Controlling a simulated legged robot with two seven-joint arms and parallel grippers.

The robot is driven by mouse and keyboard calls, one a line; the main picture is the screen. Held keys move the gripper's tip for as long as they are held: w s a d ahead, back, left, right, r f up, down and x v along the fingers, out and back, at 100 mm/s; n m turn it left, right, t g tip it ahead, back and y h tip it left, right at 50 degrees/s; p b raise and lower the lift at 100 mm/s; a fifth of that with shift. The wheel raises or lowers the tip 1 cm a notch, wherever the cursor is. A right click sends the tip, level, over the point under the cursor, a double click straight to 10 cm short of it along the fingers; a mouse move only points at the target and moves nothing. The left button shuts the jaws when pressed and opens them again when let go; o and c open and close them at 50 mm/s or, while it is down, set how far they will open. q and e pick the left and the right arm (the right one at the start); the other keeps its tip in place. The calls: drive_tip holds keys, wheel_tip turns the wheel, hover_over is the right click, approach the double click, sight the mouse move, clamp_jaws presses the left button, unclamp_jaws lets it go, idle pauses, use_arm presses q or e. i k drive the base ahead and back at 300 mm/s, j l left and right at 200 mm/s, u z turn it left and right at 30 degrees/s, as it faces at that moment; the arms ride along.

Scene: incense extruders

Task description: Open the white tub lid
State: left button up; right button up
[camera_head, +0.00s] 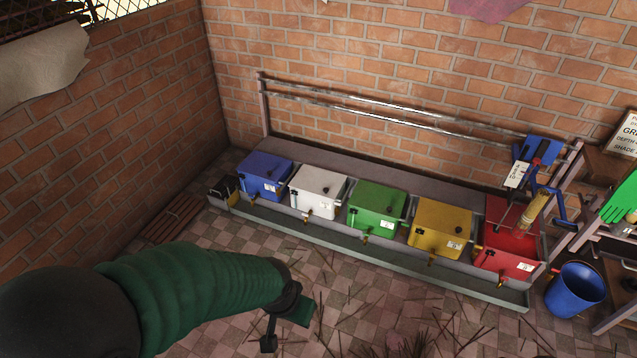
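The white tub (318,193) stands in a row of coloured tubs on a low bench by the brick wall, second from the left. Its lid (320,179) looks shut. A small tap shows low on its front. My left arm reaches in from the lower left, and its gripper (285,330) is over the tiled floor, in front of the tubs and well apart from the white one. The gripper's two fingers appear spread, with nothing between them. My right gripper is out of view.
A blue tub (265,176) stands left of the white one; green (378,209), yellow (440,228) and red (509,243) tubs stand to its right. Metal rails (400,121) run behind. A blue bucket (575,290) is at the right. Thin sticks litter the floor.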

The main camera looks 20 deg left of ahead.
sight(315, 180)
drive_tip(key=i+j+u, duration=0.1)
drive_tip(key=u, duration=0.6)
drive_tip(key=i+u, duration=0.3)
drive_tip(key=i, duration=0.25)
drive_tip(key=i+l+u, duration=0.3)
drive_tip(key=i, duration=0.2)
drive_tip(key=i+l+u, duration=0.35)
drive_tip(key=i, duration=0.15)
drive_tip(key=i+l, duration=0.3)
drive_tip(key=i, duration=0.15)
drive_tip(key=i+l, duration=0.3)
drive_tip(key=i, duration=0.2)
